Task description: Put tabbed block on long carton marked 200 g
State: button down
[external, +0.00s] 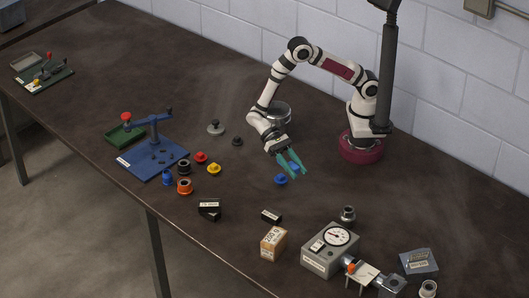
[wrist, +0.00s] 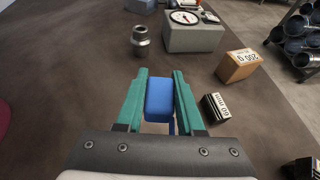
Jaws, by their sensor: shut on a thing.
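My gripper (external: 293,168) has teal fingers shut on a blue tabbed block, held in front of the arm; the wrist view shows the block (wrist: 159,99) between the fingers (wrist: 160,78). A thin blue part shows at the block's lower right there. The long carton marked 200 g (external: 272,244) is light brown with a white label and stands on the table, apart from my gripper. In the wrist view the carton (wrist: 238,66) is ahead and to the right of the fingers. I cannot tell the block's exact height above the table.
A small black block marked 60 mm (wrist: 216,107) lies between my gripper and the carton. A grey gauge box (external: 330,250) stands right of the carton, with a metal fitting (external: 348,214) behind it.

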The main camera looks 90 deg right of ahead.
jog(key=w+a+r+m+t+y, duration=0.1)
jog(key=w+a+r+m+t, duration=0.25)
jog(key=w+a, duration=0.4)
jog(key=w+a+r+m+t+y, duration=0.1)
jog(key=w+a+r+m+t, duration=0.3)
jog(key=a, duration=0.6)
send_over(275, 244)
jog(key=shift+n, duration=0.35)
notch_tip(275, 244, down, 7)
jog(key=shift+w+d+r, duration=0.1)
jog(key=shift+d+r, duration=0.05)
jog(key=f, duration=0.4)
jog(key=shift+a, duration=0.25)
jog(key=shift+f, duration=0.2)
jog(key=c, duration=0.5)
grip_release()
jog(key=shift+f, duration=0.1)
